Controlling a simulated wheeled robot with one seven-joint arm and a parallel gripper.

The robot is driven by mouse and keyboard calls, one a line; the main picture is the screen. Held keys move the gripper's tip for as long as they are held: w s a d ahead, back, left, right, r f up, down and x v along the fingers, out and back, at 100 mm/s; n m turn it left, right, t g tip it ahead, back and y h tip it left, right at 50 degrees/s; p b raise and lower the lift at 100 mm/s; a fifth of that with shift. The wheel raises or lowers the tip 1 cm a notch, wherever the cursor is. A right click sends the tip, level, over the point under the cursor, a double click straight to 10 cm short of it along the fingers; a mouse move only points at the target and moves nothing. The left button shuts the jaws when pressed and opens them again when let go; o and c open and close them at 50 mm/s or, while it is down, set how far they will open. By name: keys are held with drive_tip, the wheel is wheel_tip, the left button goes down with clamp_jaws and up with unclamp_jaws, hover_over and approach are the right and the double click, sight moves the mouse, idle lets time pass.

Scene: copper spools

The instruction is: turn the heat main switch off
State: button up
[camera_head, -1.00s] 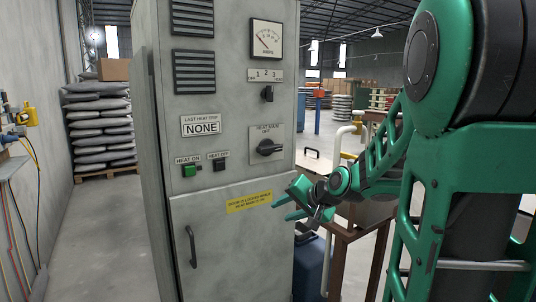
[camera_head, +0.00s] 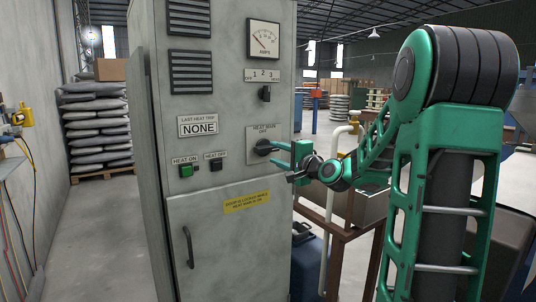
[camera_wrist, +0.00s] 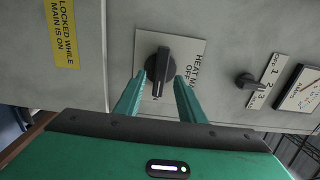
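The heat main switch is a dark rotary knob (camera_head: 263,147) on a labelled plate (camera_head: 277,131) on the grey cabinet's front. In the head view its handle lies roughly level. The knob also shows in the wrist view (camera_wrist: 158,67), on its plate with the word OFF beside it. Part of the lower label is hidden behind the knob and fingers. My gripper (camera_head: 272,153) is at the knob, coming from the right. In the wrist view its green fingers (camera_wrist: 162,80) are apart, one on each side of the knob's near end. I cannot tell whether they touch it.
The green HEAT ON button (camera_head: 186,171) and dark HEAT OFF button (camera_head: 216,165) sit left of the switch. A smaller selector knob (camera_head: 265,93) is above it, under the amps meter (camera_head: 263,39). The cabinet door handle (camera_head: 188,247) is below. A brown-framed table (camera_head: 343,234) stands at right.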

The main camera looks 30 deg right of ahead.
sight(269, 150)
drive_tip(key=shift+w+a, duration=0.1)
drive_tip(key=shift+w, duration=2.2)
clamp_jaws()
